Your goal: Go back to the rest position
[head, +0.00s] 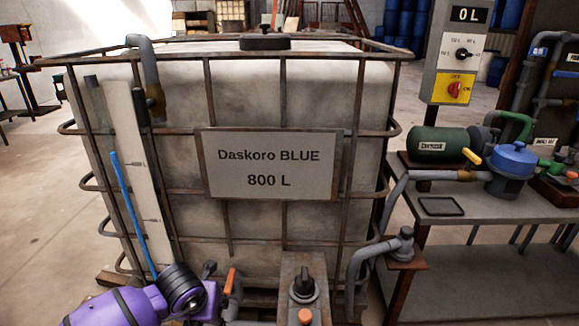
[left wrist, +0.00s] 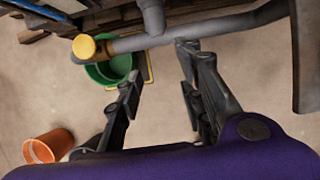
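My left arm, purple with black joints, comes into the head view at the lower left, in front of the tank. Its fingers cannot be made out there. In the left wrist view my left gripper (left wrist: 161,64) has its two dark fingers spread apart, with nothing between them but floor and a grey pipe beyond. My right arm and right gripper are not in view. The large white caged tank (head: 290,95) carries a sign (head: 268,165) reading "Daskoro BLUE 800 L".
A control post (head: 458,55) reads "0 L" at the right, above a bench (head: 500,225) with a green motor (head: 432,146) and a blue pump (head: 513,160). Near my left gripper are a grey pipe (left wrist: 220,27), a green bucket (left wrist: 105,72) and an orange bucket (left wrist: 48,147).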

